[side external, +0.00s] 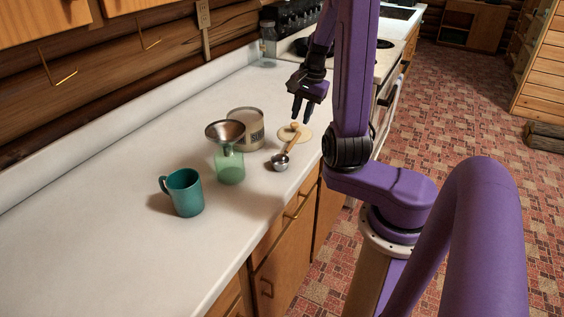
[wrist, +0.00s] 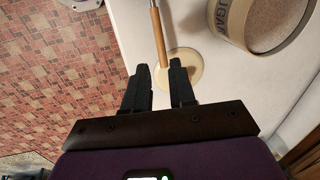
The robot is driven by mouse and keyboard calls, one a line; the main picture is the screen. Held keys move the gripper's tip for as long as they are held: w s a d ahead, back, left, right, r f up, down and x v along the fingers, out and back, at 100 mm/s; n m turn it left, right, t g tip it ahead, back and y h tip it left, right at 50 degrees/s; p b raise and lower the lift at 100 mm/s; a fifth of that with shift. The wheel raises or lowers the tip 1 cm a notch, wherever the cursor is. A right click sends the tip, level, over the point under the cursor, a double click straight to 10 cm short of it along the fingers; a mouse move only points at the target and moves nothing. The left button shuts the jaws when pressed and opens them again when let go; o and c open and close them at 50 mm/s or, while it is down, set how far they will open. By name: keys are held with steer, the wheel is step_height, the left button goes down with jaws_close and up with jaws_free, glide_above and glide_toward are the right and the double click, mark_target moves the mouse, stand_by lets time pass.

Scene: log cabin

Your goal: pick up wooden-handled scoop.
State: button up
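My gripper (side external: 303,118) is above the counter near the handle end. In the wrist view its two fingers (wrist: 160,80) are apart, with nothing visible held between them.
A sugar canister (side external: 252,136) stands beside the scoop and also shows in the wrist view (wrist: 232,18). A green glass jar (side external: 230,168) with a metal funnel (side external: 225,130) and a teal mug (side external: 185,193) stand nearer the camera. A stove is behind. The counter's front edge is close to the scoop.

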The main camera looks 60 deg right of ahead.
mark_target(295, 139)
steer(key=shift+w+f, duration=0.35)
steer(key=shift+f, duration=1.3)
steer(key=shift+w+f, duration=0.3)
steer(key=shift+f, duration=1.4)
steer(key=shift+w+f, duration=0.35)
steer(key=shift+f, duration=1.3)
jaws_close()
